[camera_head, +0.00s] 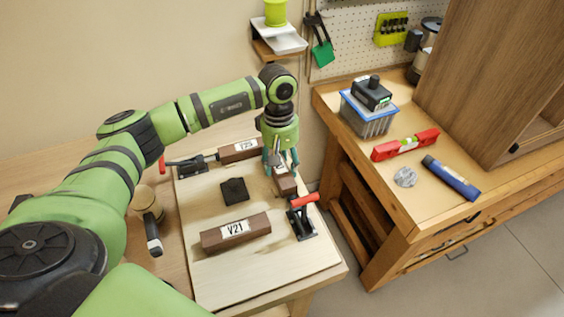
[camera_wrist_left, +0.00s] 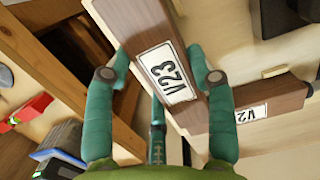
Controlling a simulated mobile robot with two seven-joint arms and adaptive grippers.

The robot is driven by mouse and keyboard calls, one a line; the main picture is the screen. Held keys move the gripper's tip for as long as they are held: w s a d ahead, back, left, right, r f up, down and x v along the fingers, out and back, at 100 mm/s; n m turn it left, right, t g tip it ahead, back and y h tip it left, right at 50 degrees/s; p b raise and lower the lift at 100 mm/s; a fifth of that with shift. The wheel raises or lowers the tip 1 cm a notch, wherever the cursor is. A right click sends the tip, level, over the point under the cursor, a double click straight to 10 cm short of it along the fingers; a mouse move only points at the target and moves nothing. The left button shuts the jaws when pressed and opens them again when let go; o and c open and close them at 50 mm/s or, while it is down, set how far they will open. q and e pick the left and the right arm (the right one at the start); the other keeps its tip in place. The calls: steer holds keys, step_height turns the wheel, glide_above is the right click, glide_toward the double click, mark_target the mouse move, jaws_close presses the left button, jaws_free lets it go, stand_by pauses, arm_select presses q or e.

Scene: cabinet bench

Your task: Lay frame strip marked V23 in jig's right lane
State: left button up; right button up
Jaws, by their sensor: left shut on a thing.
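My left gripper (camera_head: 281,160) is shut on the brown frame strip marked V23 (camera_head: 287,184), over the right edge of the pale wooden jig board (camera_head: 205,277). In the left wrist view the gripper (camera_wrist_left: 166,76) has a finger on each side of the strip (camera_wrist_left: 138,22), and its V23 label faces the camera. I cannot tell if the strip touches the board. A strip marked V21 (camera_head: 222,238) lies across the front of the jig. Another labelled strip (camera_head: 232,154) lies across the back. My right gripper is out of view.
A red-handled clamp (camera_head: 302,218) stands at the jig's right edge, close to the held strip. Another clamp (camera_head: 187,165) is at the back left. A black block (camera_head: 234,190) sits mid-board. The workbench (camera_head: 400,210) with tools stands to the right, across a gap.

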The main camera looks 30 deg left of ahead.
arm_select(q)
steer(key=shift+b, duration=0.3)
stand_by(0.6)
steer(key=shift+f, duration=0.15)
steer(key=shift+f+b, duration=0.2)
steer(key=shift+b, duration=0.35)
steer(key=shift+s+f+b, duration=0.15)
steer(key=shift+f+b, duration=0.15)
steer(key=o, duration=1.3)
